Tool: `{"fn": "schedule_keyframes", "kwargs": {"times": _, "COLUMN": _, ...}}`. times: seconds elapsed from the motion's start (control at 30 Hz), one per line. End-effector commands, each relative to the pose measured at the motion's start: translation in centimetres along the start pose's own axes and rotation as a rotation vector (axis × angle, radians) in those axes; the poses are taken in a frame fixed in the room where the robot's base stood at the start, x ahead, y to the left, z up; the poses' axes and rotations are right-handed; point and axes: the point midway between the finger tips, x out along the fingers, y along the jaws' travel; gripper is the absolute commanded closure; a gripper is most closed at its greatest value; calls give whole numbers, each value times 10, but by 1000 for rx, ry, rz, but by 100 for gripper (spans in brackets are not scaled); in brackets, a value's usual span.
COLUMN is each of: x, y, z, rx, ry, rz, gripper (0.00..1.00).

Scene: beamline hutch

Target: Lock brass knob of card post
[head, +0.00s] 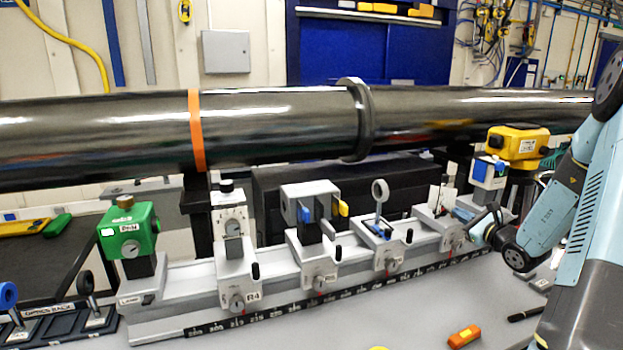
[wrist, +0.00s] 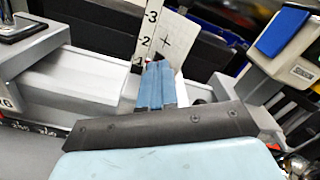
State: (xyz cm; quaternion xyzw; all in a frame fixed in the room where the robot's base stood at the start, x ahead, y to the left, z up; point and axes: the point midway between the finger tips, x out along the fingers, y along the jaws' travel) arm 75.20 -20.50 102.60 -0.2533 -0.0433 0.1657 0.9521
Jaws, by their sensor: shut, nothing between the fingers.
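The card post stands on the rail carrier (head: 428,222) toward the right end of the optical rail. Its white card (head: 449,172) is upright; in the wrist view the card (wrist: 166,42) shows a cross and a numbered scale. My gripper (head: 464,212) is at the right side of this post, shut and empty. In the wrist view the blue fingers (wrist: 155,72) are together and point at the card's lower edge. Whether they touch the post, I cannot tell. The brass knob cannot be made out in either view; the fingers may hide it.
The white rail (head: 185,290) carries several other mounts, including the green laser box (head: 128,228) and a ring mount (head: 380,192). The blue-fronted sensor box (head: 488,172) stands just right of the card. A black pipe (head: 280,125) runs behind. An orange tool (head: 464,336) lies in front.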

Motion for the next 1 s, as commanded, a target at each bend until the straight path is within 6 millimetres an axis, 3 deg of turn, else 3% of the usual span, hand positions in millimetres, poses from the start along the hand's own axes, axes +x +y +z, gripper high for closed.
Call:
{"fn": "schedule_keyframes", "kwargs": {"times": 0.03, "x": 10, "y": -1, "z": 7, "rx": -8, "ry": -19, "rz": 3, "gripper": 100}}
{"fn": "schedule_keyframes", "kwargs": {"times": 1.0, "x": 11, "y": -6, "z": 5, "rx": -8, "ry": -16, "rz": 2, "gripper": 100}}
